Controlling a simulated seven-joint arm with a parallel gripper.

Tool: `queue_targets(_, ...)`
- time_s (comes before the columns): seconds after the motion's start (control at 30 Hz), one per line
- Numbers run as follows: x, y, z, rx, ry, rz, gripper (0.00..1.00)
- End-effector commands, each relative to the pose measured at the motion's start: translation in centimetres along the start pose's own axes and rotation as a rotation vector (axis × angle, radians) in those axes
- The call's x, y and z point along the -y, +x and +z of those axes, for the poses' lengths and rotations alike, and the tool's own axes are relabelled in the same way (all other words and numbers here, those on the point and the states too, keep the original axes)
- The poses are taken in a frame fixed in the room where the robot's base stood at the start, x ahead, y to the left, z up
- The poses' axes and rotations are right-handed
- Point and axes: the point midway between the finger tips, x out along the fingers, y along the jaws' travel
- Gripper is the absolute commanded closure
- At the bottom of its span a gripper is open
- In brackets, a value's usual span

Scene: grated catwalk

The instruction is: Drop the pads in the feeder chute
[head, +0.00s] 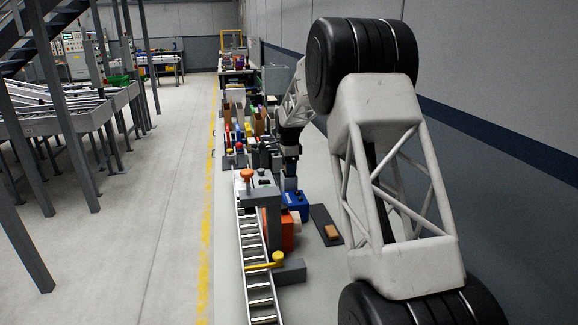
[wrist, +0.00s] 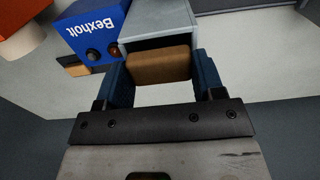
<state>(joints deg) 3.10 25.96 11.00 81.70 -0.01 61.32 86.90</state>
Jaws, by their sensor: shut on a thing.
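My gripper (wrist: 160,68) is shut on a brown pad (wrist: 160,64), which sits between its two blue fingers in the wrist view. Just beyond the pad is a grey box-like chute (wrist: 155,16) with a dark opening. The pad overlaps the lower part of that opening; I cannot tell whether its far edge is inside. Another brown pad (wrist: 76,69) lies on a dark mat at the left, partly cut off by the blue box. In the head view a pad (head: 332,231) lies on the dark mat (head: 321,217). My gripper's fingers are not clear there.
A blue Bexholt box (wrist: 97,27) with round knobs stands directly left of the chute. An orange object (wrist: 20,36) is at the upper left corner.

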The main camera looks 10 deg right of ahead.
Motion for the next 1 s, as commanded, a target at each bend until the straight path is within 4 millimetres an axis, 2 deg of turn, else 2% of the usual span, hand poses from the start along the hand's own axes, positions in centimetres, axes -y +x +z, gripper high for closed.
queue_targets(0.57, 0.01, 0.00, 0.01, 0.000, 0.000, 0.000, 0.59)
queue_targets(0.6, 0.01, 0.00, 0.01, 0.000, 0.000, 0.000, 0.35)
queue_targets(0.77, 0.01, -0.01, 0.01, 0.000, 0.000, 0.000, 0.10)
queue_targets(0.97, 0.00, 0.00, 0.01, 0.000, 0.000, 0.000, 0.08)
queue_targets(1.0, 0.00, 0.00, 0.01, 0.000, 0.000, 0.000, 0.03)
